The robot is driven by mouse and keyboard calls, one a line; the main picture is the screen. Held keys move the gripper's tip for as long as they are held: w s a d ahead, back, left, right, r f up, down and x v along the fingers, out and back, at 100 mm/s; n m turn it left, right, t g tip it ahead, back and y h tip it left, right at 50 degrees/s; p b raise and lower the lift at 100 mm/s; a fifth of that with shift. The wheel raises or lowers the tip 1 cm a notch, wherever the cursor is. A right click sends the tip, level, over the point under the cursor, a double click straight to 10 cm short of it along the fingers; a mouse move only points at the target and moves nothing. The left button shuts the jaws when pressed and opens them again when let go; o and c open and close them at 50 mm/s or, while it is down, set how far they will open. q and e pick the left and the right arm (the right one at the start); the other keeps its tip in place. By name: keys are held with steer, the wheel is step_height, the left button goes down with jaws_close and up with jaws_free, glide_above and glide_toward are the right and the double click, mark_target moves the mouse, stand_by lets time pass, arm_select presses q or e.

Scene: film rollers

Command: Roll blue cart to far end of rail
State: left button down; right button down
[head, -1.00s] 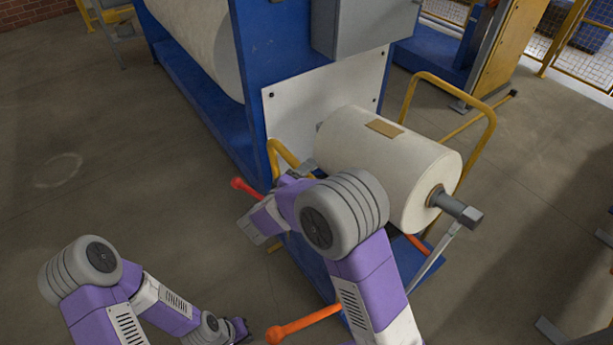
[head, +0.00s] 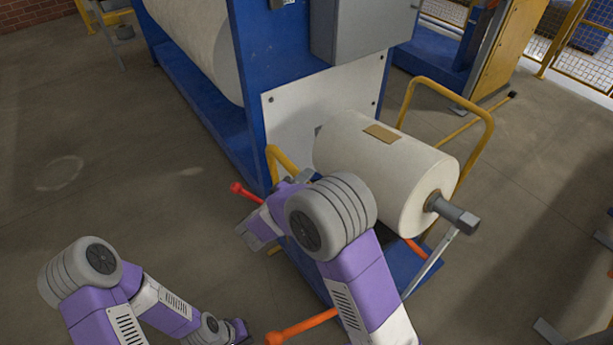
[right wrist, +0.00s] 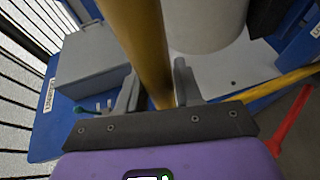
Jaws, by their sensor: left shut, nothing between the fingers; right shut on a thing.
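The blue cart (head: 412,270) carries a large white film roll (head: 365,165) on a grey shaft. Yellow tube handles rise from it, one at the left (head: 272,163) and one at the right (head: 490,130). My right gripper (right wrist: 158,92) is shut around an upright yellow tube in the right wrist view. In the head view my right arm partly hides this grip and the cart's near side. My left gripper (head: 242,332) is shut and empty, low in the head view, apart from the cart. I cannot clearly make out a rail.
A tall blue machine (head: 240,80) with a larger white roll stands close behind the cart. Yellow mesh fencing (head: 575,70) stands at back right.

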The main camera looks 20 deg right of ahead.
arm_select(q)
steer(key=shift+r+p, duration=0.45)
steer(key=shift+r, duration=0.45)
arm_select(e)
steer(key=a, duration=0.1)
steer(key=s+a, duration=0.1)
steer(key=shift+a+f, duration=0.15)
steer(key=shift+a, duration=0.15)
steer(key=c, duration=1.1)
jaws_free()
steer(key=shift+o, duration=1.3)
steer(key=shift+a, duration=0.15)
arm_select(q)
steer(key=shift+p+v, duration=0.95)
arm_select(e)
steer(key=v, duration=0.7)
steer(key=shift+s, duration=0.2)
